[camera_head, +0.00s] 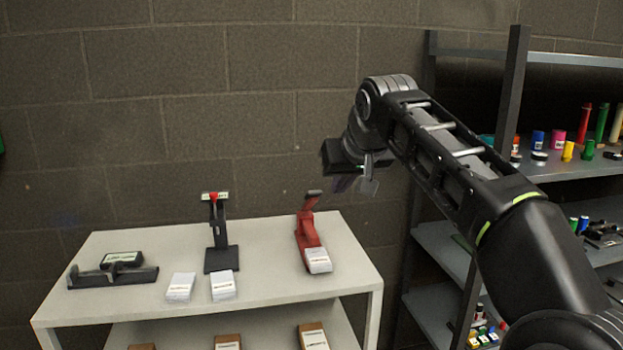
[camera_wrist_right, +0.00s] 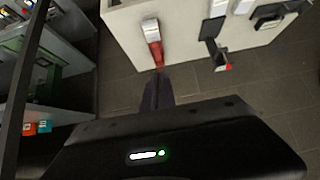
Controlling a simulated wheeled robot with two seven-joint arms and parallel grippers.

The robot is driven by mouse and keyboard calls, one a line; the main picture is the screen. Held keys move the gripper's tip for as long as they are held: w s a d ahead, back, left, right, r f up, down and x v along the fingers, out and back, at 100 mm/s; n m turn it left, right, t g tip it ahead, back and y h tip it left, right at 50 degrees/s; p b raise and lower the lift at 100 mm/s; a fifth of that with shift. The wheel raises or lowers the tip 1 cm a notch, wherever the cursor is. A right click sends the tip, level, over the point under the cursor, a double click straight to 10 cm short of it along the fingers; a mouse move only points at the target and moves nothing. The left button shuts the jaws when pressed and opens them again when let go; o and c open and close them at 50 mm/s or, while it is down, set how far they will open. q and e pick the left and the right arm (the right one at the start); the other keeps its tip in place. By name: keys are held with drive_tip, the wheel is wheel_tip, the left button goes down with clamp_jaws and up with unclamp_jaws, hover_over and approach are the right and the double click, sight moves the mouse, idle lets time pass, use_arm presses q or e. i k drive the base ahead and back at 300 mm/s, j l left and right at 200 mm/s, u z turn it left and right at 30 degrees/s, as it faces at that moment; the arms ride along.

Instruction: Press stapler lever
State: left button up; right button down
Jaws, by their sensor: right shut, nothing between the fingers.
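A red stapler (camera_head: 308,232) stands at the right of the white table, its lever raised, with a white paper stack (camera_head: 318,260) at its front end. It also shows in the right wrist view (camera_wrist_right: 154,50), just beyond my fingertips. A black stapler-like device (camera_head: 219,240) with an upright arm and a red and white top stands left of it. My right gripper (camera_head: 356,184) is shut and empty, up and to the right of the red stapler, apart from it in the head view. Its dark fingers (camera_wrist_right: 157,94) show close together in the right wrist view. My left gripper is not in view.
A low black device (camera_head: 112,272) sits at the table's left end. Two more paper stacks (camera_head: 181,287) (camera_head: 223,285) lie near the front edge. A lower shelf holds several boxes. A grey shelf rack (camera_head: 440,245) with colourful containers stands at the right; a block wall is behind.

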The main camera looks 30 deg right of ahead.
sight(313, 197)
drive_tip(key=i+l, duration=0.2)
drive_tip(key=i, duration=0.2)
drive_tip(key=i+l, duration=0.2)
drive_tip(key=i, duration=0.2)
